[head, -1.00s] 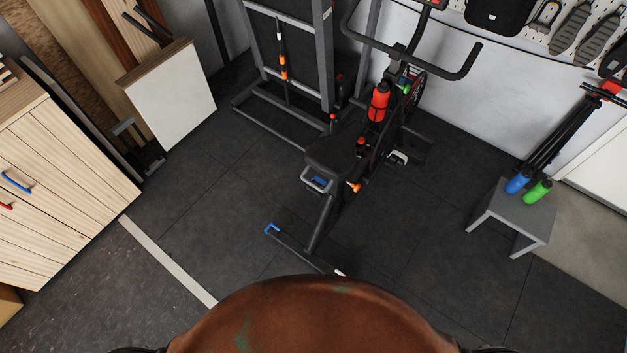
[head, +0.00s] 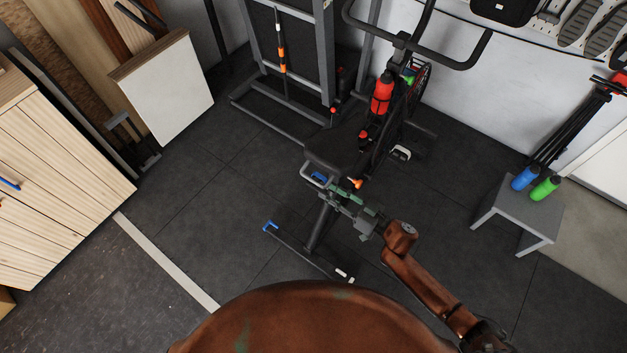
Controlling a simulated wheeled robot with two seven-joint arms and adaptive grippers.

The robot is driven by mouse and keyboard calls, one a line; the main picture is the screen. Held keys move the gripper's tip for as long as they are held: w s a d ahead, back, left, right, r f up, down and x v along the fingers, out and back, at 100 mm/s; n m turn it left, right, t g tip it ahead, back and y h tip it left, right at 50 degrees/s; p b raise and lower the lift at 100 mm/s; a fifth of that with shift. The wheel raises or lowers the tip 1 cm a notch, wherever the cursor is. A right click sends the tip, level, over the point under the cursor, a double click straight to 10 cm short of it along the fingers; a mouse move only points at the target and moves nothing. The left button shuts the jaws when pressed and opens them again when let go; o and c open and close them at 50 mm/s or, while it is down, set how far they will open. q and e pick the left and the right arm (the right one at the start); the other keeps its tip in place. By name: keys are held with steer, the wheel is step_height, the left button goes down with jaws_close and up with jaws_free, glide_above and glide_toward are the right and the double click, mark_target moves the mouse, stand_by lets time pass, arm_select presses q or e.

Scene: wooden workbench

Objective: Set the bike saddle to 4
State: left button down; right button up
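The exercise bike's black saddle (head: 333,158) is in the middle of the head view, with a grey loop handle and blue part (head: 319,178) at its rear. An orange knob (head: 356,184) sits just below and right of it. My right gripper (head: 346,192) is just behind the saddle, close to the orange knob and over the rear frame. I cannot tell whether it touches either. Its fingers are small and overlap the bike, so their opening is unclear. No numbers or scale marks can be read on the saddle post. My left gripper is out of view.
The bike's handlebar (head: 420,50) and red bottle (head: 382,94) are ahead of the saddle. A grey stool (head: 519,212) with blue and green bottles stands right. A wooden cabinet (head: 60,185) stands left. Dark floor between cabinet and bike is clear.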

mark_target(313, 180)
steer(key=b+x, duration=0.1)
steer(key=x, duration=0.6)
jaws_close()
stand_by(0.6)
